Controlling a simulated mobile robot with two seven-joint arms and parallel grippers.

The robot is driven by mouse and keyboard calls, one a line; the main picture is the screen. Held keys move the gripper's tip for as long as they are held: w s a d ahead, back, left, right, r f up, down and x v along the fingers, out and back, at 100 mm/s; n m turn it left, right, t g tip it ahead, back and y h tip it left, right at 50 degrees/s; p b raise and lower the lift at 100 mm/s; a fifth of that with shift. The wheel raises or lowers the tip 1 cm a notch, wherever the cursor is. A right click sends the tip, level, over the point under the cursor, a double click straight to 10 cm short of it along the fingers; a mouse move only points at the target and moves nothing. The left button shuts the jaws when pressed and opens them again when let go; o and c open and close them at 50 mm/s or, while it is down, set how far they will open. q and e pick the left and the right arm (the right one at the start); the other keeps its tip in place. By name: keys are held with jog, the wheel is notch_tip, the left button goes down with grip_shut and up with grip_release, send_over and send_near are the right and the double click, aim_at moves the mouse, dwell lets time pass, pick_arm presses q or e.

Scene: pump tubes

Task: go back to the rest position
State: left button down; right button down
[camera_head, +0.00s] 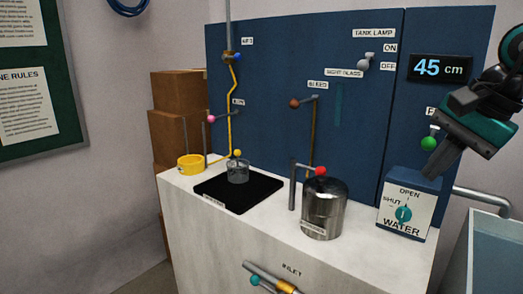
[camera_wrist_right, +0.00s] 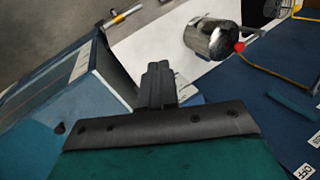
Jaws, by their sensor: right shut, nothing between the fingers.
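My right gripper (camera_head: 430,171) comes in from the right edge in the head view. Its dark fingers are together and empty, in front of the blue panel, just above the blue water valve box (camera_head: 408,205). In the right wrist view the shut fingers (camera_wrist_right: 157,68) point toward the white counter, with nothing between them. They look apart from the steel pot (camera_wrist_right: 209,38). My left gripper is not in view.
The white counter (camera_head: 270,240) carries a black mat (camera_head: 212,197), a glass beaker (camera_head: 237,172), a yellow ring (camera_head: 190,164) and the steel pot (camera_head: 324,212). The panel display (camera_head: 440,68) reads 45 cm. A tank (camera_head: 497,250) stands at right.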

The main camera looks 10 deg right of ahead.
jog(key=w+a+f+n+t+y+p, duration=0.15)
jog(key=a+f+n+t, duration=0.35)
jog(key=f+n, duration=1.05)
jog(key=a+f+n+t+y, duration=0.35)
jog(key=f+n+t, duration=0.35)
jog(key=f+n, duration=0.85)
jog(key=s+a+f+m+g+h, duration=0.5)
jog(key=s+a+f+m, duration=0.6)
jog(key=m, duration=0.4)
jog(key=shift+s+f+m, duration=0.2)
jog(key=shift+f+m, duration=0.1)
jog(key=shift+f, duration=0.45)
